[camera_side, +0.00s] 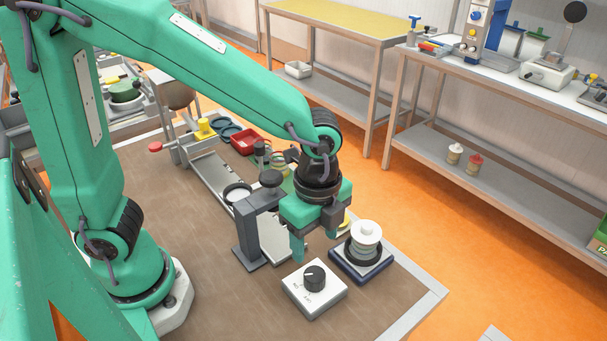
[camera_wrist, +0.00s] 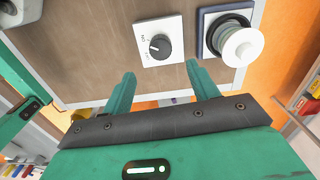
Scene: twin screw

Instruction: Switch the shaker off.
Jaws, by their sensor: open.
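The shaker (camera_side: 363,250) stands on the table to the right of my gripper, a dark square base with a round holder and a white-lidded stack on it. It also shows at the upper right of the wrist view (camera_wrist: 215,38). My gripper (camera_side: 314,250) is above and behind the box in the side view. In the wrist view its two fingers (camera_wrist: 158,82) are apart, with nothing between them.
A dark grey stand (camera_side: 248,235) with a round top is close to the left of my gripper. A long metal rail (camera_side: 210,172) and a red tray (camera_side: 245,140) lie behind. The table's front right corner (camera_side: 430,290) is clear.

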